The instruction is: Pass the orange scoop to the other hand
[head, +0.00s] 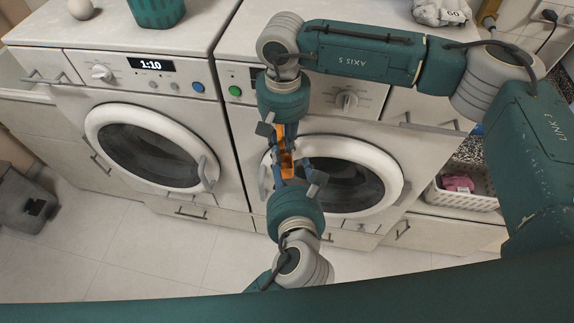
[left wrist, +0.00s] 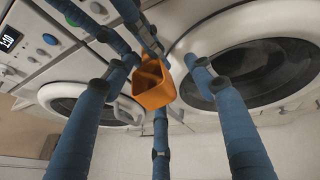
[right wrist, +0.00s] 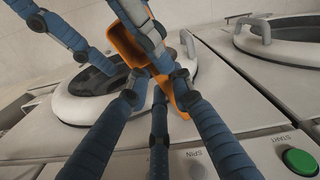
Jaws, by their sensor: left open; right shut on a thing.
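The orange scoop (head: 286,162) is in the air in front of the washing machines, between my two facing grippers. My right gripper (head: 286,138) comes from above and is shut on it; the right wrist view shows the scoop's narrow part (right wrist: 181,92) among these fingers. My left gripper (head: 287,176) comes from below, open, its fingers spread around the scoop's lower end. In the left wrist view the scoop's hollow bowl (left wrist: 153,84) faces the camera between the fingers. I cannot tell whether the left fingers touch it.
Two front-loading machines stand side by side, the left one (head: 70,110) showing 1:10. A green basket (head: 157,12) and pale ball (head: 81,9) are on top. A white laundry basket (head: 462,198) sits right. A grey bin (head: 22,200) stands left. The tiled floor (head: 150,250) is clear.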

